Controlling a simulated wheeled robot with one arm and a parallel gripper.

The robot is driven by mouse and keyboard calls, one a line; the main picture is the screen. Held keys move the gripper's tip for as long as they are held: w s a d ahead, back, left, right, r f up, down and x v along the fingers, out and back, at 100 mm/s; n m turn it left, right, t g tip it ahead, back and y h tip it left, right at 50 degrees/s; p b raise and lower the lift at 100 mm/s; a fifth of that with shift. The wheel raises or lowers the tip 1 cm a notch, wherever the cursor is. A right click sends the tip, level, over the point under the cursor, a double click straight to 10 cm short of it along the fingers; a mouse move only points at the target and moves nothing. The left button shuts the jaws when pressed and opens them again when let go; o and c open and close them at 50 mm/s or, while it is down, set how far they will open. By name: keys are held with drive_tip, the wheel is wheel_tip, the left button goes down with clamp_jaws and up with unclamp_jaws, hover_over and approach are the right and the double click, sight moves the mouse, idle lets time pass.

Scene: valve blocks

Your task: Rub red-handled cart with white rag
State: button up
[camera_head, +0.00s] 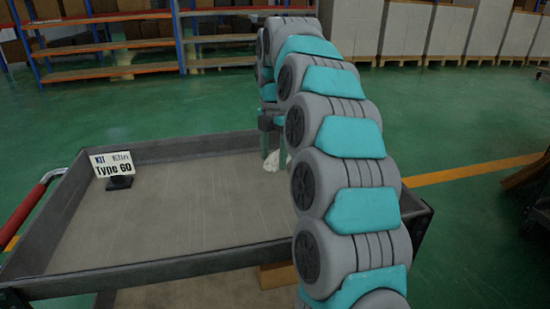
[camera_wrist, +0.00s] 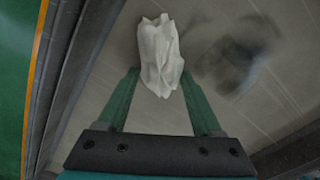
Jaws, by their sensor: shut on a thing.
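The cart (camera_head: 190,215) has a grey tray top with raised dark rims and a red handle (camera_head: 24,214) at its left end. My gripper (camera_head: 273,158) is over the right back part of the tray, pointing down. It is shut on the crumpled white rag (camera_head: 271,162). In the wrist view, the rag (camera_wrist: 160,52) is pinched between the green fingertips of my gripper (camera_wrist: 159,76), over the tray surface (camera_wrist: 105,65). The rag is at or just above the tray; I cannot tell if it touches. My arm hides the tray's right part.
A sign reading "Type 60" (camera_head: 112,165) stands on a black base in the tray's back left. The tray's middle is bare. A cardboard box (camera_head: 275,275) shows below the tray. Shelving racks (camera_head: 110,45) and pale boxes (camera_head: 405,30) stand far behind.

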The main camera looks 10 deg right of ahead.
sight(286, 172)
drive_tip(key=shift+d+r, duration=0.1)
drive_tip(key=shift+d, duration=1.05)
drive_tip(key=shift+s+b, duration=0.3)
drive_tip(key=shift+s, duration=3.3)
drive_tip(key=shift+s+f, duration=0.2)
drive_tip(key=shift+s, duration=0.8)
drive_tip(key=shift+s+f, duration=0.15)
drive_tip(key=shift+s, duration=2.45)
drive_tip(key=shift+w+d+r, duration=0.1)
drive_tip(key=shift+d+r, duration=0.05)
drive_tip(key=shift+d, duration=0.45)
drive_tip(key=shift+w+d+r, duration=0.1)
drive_tip(key=shift+d, duration=0.5)
drive_tip(key=shift+w+r+p, duration=0.1)
drive_tip(key=shift+w+p, duration=0.2)
drive_tip(key=shift+w, duration=1.55)
